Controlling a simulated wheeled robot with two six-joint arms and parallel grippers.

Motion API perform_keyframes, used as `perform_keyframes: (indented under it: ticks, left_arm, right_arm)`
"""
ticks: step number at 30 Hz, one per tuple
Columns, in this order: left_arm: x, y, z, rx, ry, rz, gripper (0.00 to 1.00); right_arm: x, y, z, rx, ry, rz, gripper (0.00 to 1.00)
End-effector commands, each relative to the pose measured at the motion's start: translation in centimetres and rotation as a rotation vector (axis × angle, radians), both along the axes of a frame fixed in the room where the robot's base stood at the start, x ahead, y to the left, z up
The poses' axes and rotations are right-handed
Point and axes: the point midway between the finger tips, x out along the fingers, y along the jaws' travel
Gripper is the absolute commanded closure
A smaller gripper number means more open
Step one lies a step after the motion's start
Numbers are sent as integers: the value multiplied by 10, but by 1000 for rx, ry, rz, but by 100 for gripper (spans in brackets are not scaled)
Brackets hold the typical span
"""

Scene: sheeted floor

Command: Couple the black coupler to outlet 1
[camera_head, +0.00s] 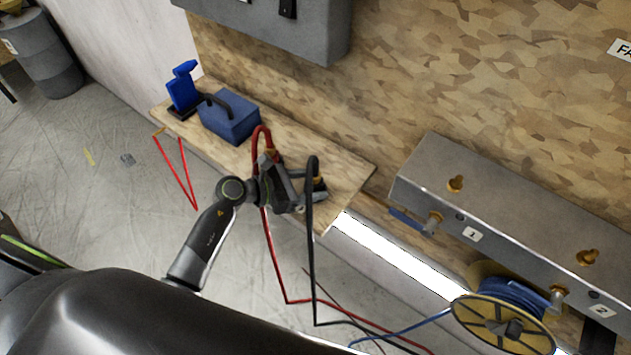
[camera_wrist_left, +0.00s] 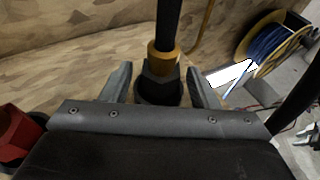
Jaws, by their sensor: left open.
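The black coupler (camera_wrist_left: 158,92) stands upright between the fingers of my left gripper (camera_wrist_left: 160,84) in the left wrist view, with a brass collar and a black hose above it. The two fingers are apart, one on each side of it, with small gaps. In the head view, my left gripper (camera_head: 306,192) is at the near right end of the wooden shelf, and the black hose (camera_head: 311,225) loops beside it.
The wooden shelf (camera_head: 345,168) also holds a blue toolbox (camera_head: 230,117) and a blue stand (camera_head: 182,90). A red hose (camera_head: 272,250) hangs beside the black one. Outlet 2 (camera_head: 558,296) and a blue hose reel (camera_head: 505,318) are at lower right.

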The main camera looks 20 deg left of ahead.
Motion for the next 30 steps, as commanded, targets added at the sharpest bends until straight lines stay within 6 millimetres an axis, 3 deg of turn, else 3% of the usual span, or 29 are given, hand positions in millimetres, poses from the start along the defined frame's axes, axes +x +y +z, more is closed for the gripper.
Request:
perform_keyframes:
  ticks: [2, 12, 17, 20, 30]
  left_arm:
    - [0, 0, 0, 0, 0, 0, 48]
    - [0, 0, 0, 0, 0, 0, 93]
    - [0, 0, 2, -1, -1, 0, 93]
    - [0, 0, 5, -1, -1, 0, 100]
    - [0, 0, 19, -1, -2, 0, 100]
  right_arm:
    - [0, 0, 0, 0, -1, 0, 64]
    - [1, 0, 0, 0, -1, 0, 64]
    - [1, 0, 1, 0, -2, 0, 64]
    - [1, 0, 4, 0, -2, 0, 64]
    - [1, 0, 16, 0, -2, 0, 64]
